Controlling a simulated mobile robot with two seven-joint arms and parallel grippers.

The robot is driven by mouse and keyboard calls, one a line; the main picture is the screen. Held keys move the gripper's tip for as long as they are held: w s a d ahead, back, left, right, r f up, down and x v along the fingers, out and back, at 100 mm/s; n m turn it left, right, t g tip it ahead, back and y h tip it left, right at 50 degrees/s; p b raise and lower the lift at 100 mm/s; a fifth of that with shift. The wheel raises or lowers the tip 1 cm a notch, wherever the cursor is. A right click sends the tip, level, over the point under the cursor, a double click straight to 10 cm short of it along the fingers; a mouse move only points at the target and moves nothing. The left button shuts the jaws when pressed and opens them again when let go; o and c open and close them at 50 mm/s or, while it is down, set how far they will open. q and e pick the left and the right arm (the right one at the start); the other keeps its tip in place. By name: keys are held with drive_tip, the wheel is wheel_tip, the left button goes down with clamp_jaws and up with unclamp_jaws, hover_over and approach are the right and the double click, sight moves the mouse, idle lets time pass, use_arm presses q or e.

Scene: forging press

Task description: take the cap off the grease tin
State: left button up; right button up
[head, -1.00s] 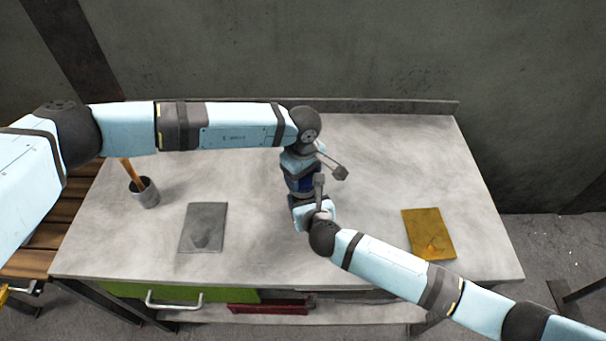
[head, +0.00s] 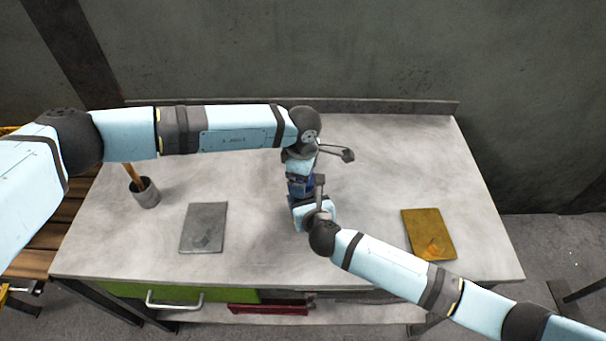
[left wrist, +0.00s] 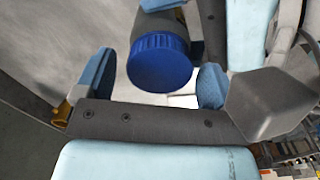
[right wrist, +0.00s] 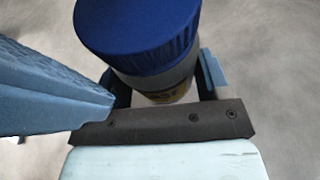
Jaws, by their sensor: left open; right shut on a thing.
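My right gripper (right wrist: 160,92) is shut on the tin's body below the cap. My left gripper (head: 300,186) is open, close above the right one near the middle of the table. In the left wrist view the cap (left wrist: 160,62) shows between the two spread blue fingers, with visible gaps. In the right wrist view a blue finger reaches in from the left beside the tin. In the head view the wrists mostly hide the tin.
The grey table (head: 380,150) has a grey plate (head: 203,228) left of the grippers and a yellow plate (head: 428,234) at the right. A grey cup (head: 146,193) with a wooden handle stands at the left. A green drawer (head: 190,291) is below the front edge.

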use_arm(q)
wheel_tip(320, 180, up, 4)
drive_tip(key=shift+r, duration=0.2)
drive_tip(key=shift+c, duration=0.4)
wheel_tip(320, 180, up, 3)
drive_tip(key=m, duration=0.5)
drive_tip(key=shift+r+m, duration=0.15)
drive_tip(key=shift+m, duration=0.15)
drive_tip(key=shift+f, duration=3.9)
drive_tip(key=c, duration=0.9)
drive_tip(key=n, duration=0.3)
